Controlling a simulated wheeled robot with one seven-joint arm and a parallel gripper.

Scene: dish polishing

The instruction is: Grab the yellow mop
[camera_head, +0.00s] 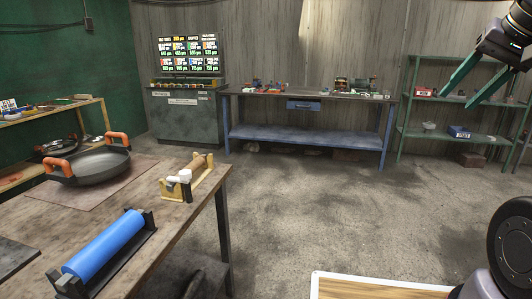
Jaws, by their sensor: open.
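I see no long-handled mop. The closest yellow thing is a small yellow stand (204,183) on the near wooden table, at its right edge. A brown roller (196,163) lies across it and white cylindrical pieces (178,178) sit at its front end. I cannot tell whether any of these is the mop. My gripper (459,98) is at the top right, with two long green fingers spread apart, open and empty. It hangs in the air, well to the right of the yellow stand and touching nothing visible.
On the near table (160,217), a dark pan (94,167) with orange handles sits on a brown mat, and a blue roller (103,248) rests in a black holder. A workbench (300,135) and green shelves (450,135) stand behind. The middle floor is clear.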

